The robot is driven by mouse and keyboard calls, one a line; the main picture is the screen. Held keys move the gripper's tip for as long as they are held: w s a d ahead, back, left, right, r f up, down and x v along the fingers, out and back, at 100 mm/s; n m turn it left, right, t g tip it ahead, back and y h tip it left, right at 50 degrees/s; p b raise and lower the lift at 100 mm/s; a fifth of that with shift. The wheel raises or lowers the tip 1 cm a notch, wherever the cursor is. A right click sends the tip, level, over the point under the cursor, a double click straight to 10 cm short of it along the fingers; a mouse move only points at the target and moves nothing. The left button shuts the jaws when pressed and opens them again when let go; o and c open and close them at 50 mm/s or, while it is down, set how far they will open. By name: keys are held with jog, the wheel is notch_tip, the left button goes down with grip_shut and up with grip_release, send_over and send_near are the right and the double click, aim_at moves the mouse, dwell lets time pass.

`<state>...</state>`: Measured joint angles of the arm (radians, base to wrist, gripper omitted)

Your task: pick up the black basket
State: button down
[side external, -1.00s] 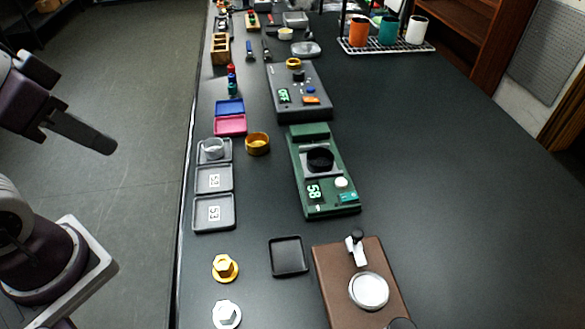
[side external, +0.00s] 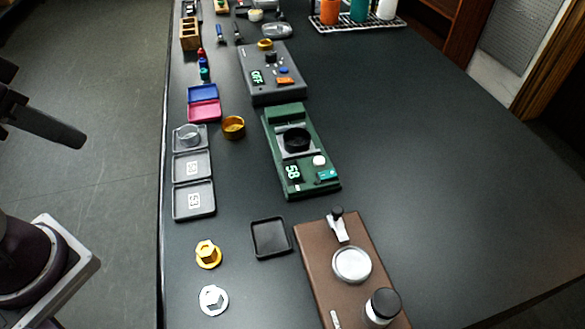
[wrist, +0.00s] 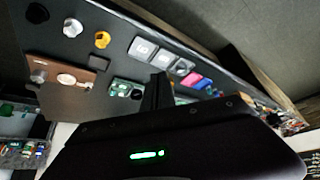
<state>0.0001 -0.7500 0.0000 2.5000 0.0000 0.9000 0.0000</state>
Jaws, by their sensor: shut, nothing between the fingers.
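The black basket (side external: 297,139) is a short, round black cup. It sits in the grey-topped holder of the green device (side external: 318,176) at the middle of the bench. It may also show in the wrist view as a small dark round on the green board (wrist: 118,88), but it is too small to be sure. My gripper (side external: 78,139) is at the left edge of the side view, off the bench and well apart from the basket. In the wrist view its dark fingers (wrist: 158,92) are together, with nothing seen between them.
A brown board (side external: 322,265) with a lever and a metal disc lies in front. A black square tray (side external: 270,238), grey trays (side external: 193,201), a gold ring (side external: 233,127) and a grey device (side external: 271,85) are nearby. The bench right of the green device is clear.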

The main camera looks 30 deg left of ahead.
jog(key=c, duration=2.2)
grip_release()
jog(key=c, duration=0.5)
grip_release()
jog(key=w+d+r+n+g, duration=0.2)
jog(key=w+r+n, duration=0.15)
jog(key=w, duration=0.75)
jog(key=n+g, duration=0.4)
jog(key=n, duration=0.4)
send_over(297, 133)
jog(key=s, duration=0.2)
notch_tip(297, 133, down, 15)
jog(key=shift+m, duration=0.25)
jog(key=f, duration=0.4)
jog(key=d+f, duration=0.1)
jog(key=f, duration=0.2)
jog(key=shift+s+d, duration=0.1)
